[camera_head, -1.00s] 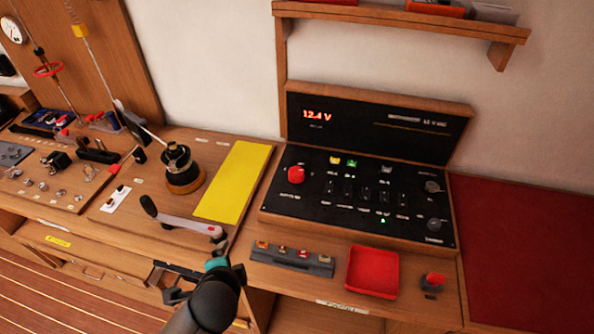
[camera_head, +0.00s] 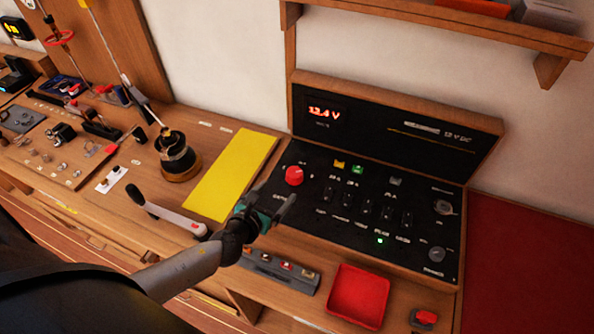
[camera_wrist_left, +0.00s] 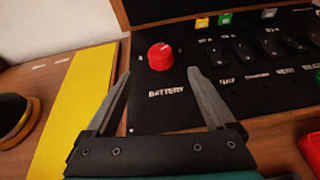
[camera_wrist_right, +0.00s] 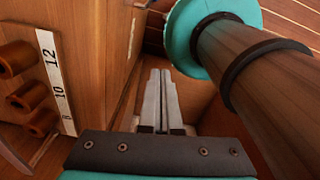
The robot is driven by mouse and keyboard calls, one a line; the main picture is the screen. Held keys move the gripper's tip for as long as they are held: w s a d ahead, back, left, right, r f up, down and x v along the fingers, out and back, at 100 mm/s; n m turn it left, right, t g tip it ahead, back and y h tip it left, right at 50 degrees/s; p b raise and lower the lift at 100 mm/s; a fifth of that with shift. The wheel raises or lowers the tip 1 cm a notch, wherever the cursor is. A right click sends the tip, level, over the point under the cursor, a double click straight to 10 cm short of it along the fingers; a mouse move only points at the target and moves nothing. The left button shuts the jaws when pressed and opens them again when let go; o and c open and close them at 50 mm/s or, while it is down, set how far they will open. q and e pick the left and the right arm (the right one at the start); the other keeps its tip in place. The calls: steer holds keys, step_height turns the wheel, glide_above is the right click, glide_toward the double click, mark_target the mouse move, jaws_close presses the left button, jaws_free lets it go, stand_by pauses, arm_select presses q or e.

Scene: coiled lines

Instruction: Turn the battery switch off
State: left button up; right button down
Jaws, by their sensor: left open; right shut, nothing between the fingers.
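The battery switch is a round red knob (camera_head: 294,176) at the left of the black switch panel (camera_head: 330,205). In the left wrist view the red knob (camera_wrist_left: 160,56) sits above the word BATTERY, just beyond and between my open fingertips. My left gripper (camera_head: 279,201) is open and empty over the panel's lower left edge, close to the knob and apart from it. In the left wrist view its two fingers (camera_wrist_left: 160,75) are spread wide. My right gripper (camera_wrist_right: 161,75) is shut and empty, low beside wooden furniture; it is not in the head view.
A yellow mat (camera_head: 232,175) and a winch handle (camera_head: 165,212) lie left of the panel. A grey fuse strip (camera_head: 285,274), a red tray (camera_head: 358,295) and a red-topped button (camera_head: 426,318) are in front. A shelf (camera_head: 440,14) overhangs above.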

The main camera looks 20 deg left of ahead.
mark_target(293, 174)
arm_select(q)
steer(key=b+x, duration=0.2)
steer(key=x, duration=0.5)
steer(key=shift+w+f, duration=0.2)
steer(key=shift+w, duration=0.05)
steer(key=b+x, duration=0.2)
steer(key=x, duration=0.2)
steer(key=shift+w+f, duration=0.1)
steer(key=shift+w, duration=0.1)
steer(key=shift+w+f, duration=0.1)
steer(key=shift+w, duration=0.25)
arm_select(e)
steer(key=f, duration=0.1)
steer(key=w+f, duration=0.1)
steer(key=f, duration=0.2)
steer(key=shift+w+a+f, duration=0.2)
steer(key=shift+w+f, duration=0.05)
steer(key=shift+w, duration=0.05)
